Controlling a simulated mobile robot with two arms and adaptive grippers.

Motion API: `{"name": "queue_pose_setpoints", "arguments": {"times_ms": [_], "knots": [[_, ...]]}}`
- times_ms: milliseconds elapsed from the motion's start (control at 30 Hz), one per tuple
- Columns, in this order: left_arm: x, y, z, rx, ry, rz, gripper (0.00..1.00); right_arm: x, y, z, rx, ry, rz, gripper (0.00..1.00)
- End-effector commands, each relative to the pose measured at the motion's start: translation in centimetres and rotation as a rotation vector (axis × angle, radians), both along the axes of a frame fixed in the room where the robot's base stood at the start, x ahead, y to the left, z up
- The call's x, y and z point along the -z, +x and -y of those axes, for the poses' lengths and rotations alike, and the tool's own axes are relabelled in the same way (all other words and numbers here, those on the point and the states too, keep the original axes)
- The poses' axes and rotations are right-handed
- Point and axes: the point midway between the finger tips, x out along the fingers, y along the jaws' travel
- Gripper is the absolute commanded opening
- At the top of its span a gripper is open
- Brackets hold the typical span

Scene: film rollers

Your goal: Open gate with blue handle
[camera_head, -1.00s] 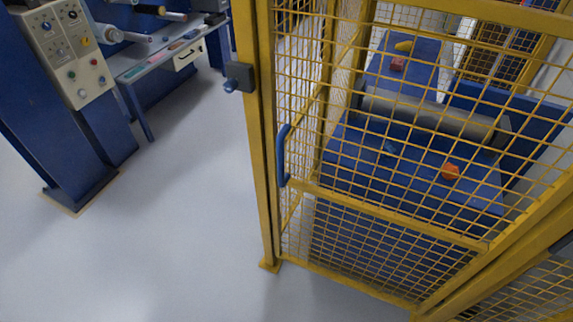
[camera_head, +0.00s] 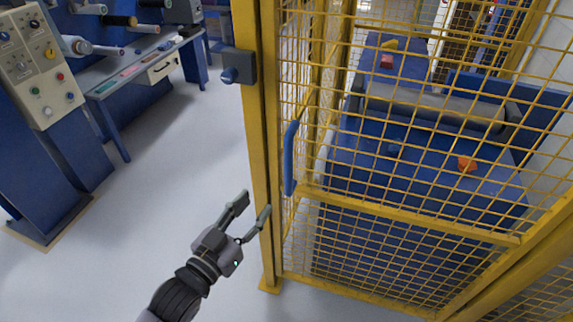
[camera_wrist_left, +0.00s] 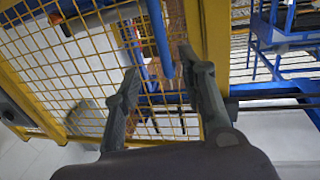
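The yellow mesh gate (camera_head: 410,240) stands in front of me and looks closed against its yellow post (camera_head: 262,150). Its blue handle (camera_head: 290,158) is a vertical bar on the gate's left edge. My left gripper (camera_head: 251,207) is open and empty, to the left of and below the handle in the head view, apart from it. In the left wrist view the handle (camera_wrist_left: 158,40) shows above and between the open fingers (camera_wrist_left: 163,85). My right gripper is not in view.
A dark latch box (camera_head: 238,66) sits on the post. Behind the mesh is a blue machine with a grey roller (camera_head: 430,108). At the left stand a control panel (camera_head: 40,75) and a work table (camera_head: 135,75). Grey floor between is clear.

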Motion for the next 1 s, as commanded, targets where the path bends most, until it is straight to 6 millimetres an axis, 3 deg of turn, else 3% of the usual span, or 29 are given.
{"name": "queue_pose_setpoints", "arguments": {"times_ms": [600,800,1000], "knots": [[-0.1,11.3,6.4,0.000,0.002,0.001,0.38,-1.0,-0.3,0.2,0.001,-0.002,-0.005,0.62],[0.0,13.3,7.4,-0.001,0.002,0.000,0.38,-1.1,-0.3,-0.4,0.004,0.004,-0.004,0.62],[0.0,13.8,7.7,0.000,0.001,0.000,0.38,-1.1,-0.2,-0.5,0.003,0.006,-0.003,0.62]]}}
